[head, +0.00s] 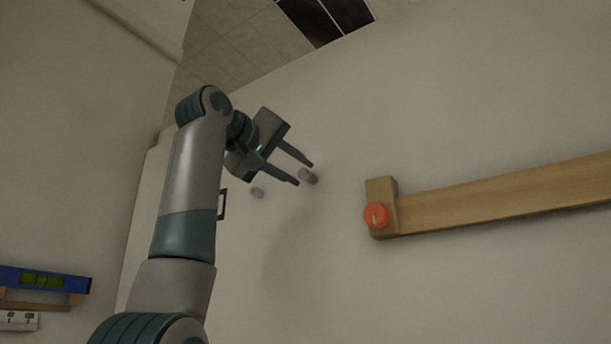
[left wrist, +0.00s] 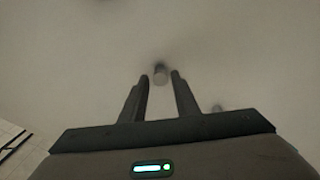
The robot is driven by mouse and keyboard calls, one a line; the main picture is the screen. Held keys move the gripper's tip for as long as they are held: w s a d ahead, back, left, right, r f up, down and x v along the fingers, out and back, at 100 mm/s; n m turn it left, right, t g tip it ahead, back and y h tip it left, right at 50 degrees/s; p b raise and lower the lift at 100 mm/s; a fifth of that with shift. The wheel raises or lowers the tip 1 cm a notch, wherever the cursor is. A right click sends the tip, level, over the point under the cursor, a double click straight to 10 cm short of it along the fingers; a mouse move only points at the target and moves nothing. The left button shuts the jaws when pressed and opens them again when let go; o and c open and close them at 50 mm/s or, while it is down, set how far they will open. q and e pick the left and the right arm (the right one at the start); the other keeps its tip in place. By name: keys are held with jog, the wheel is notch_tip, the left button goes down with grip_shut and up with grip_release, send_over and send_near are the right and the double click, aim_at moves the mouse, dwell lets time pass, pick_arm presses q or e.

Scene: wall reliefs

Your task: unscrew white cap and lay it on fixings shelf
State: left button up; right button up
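A small pale grey-white cylinder (head: 308,176), seemingly the white cap, sticks out from the wall at my left gripper's fingertips. My left gripper (head: 305,174) is open, its two fingers pointing at the wall. In the left wrist view the cap (left wrist: 160,71) shows in the gap between the fingertips (left wrist: 160,76), slightly beyond them. I cannot tell whether a finger touches it. No shelf is clearly identifiable as the fixings shelf. My right gripper is out of view.
A wooden rail (head: 500,199) with an orange round knob (head: 376,215) at its end block is on the wall at right. At lower left, a blue spirit level (head: 42,280) lies on a wooden ledge (head: 30,297), with a white socket-like plate (head: 19,320) below.

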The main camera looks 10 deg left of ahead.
pick_arm(q)
jog(key=m, duration=0.4)
dwell(0.3)
jog(key=m+p, duration=0.1)
jog(key=m, duration=0.4)
jog(key=shift+a, duration=0.1)
jog(key=shift+c, duration=0.3)
jog(key=c, duration=0.6)
